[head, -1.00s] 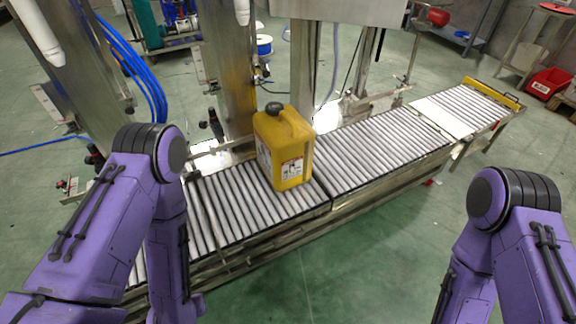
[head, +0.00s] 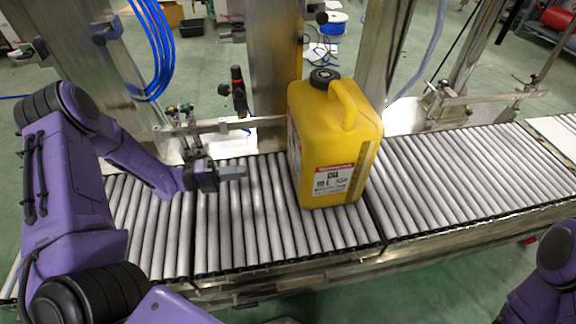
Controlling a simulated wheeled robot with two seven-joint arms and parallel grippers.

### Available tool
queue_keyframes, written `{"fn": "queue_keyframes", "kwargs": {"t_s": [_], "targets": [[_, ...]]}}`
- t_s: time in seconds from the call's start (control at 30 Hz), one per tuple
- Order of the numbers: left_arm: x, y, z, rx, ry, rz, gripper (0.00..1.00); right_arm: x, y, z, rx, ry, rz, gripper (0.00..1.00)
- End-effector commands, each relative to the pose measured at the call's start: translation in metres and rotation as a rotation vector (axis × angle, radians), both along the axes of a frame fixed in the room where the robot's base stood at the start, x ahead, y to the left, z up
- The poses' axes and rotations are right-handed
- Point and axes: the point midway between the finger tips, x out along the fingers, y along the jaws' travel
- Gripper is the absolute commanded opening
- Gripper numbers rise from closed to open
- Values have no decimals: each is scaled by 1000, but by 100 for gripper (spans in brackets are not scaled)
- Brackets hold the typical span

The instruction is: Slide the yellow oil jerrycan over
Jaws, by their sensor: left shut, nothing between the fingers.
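The yellow oil jerrycan (head: 340,150) stands upright on the roller conveyor (head: 240,235), with a black cap on top and a white label on its near side. My left gripper (head: 234,172) is shut and empty. It is left of the jerrycan, low over the rollers, pointing right toward the can's side with a visible gap between them. My right gripper is not in view; only part of my right arm shows at the lower right.
The conveyor rollers continue clear to the right of the jerrycan (head: 470,180). A metal guide rail (head: 205,128) and steel posts (head: 272,70) stand along the far side. Blue hoses (head: 153,50) hang at the upper left. Green floor lies beyond.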

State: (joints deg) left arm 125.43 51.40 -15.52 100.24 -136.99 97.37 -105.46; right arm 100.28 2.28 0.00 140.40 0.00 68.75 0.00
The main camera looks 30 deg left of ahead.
Motion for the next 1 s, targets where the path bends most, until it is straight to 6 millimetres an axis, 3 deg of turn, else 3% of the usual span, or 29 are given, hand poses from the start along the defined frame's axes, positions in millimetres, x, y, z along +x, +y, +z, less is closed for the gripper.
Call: {"fn": "queue_keyframes", "kwargs": {"t_s": [0.5,0.7,1.0], "targets": [[64,-87,-2,-1,4,-4,0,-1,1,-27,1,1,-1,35],[75,-102,0,-2,6,0,0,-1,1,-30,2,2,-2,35],[77,-104,1,-3,6,1,0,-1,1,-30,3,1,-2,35]]}}
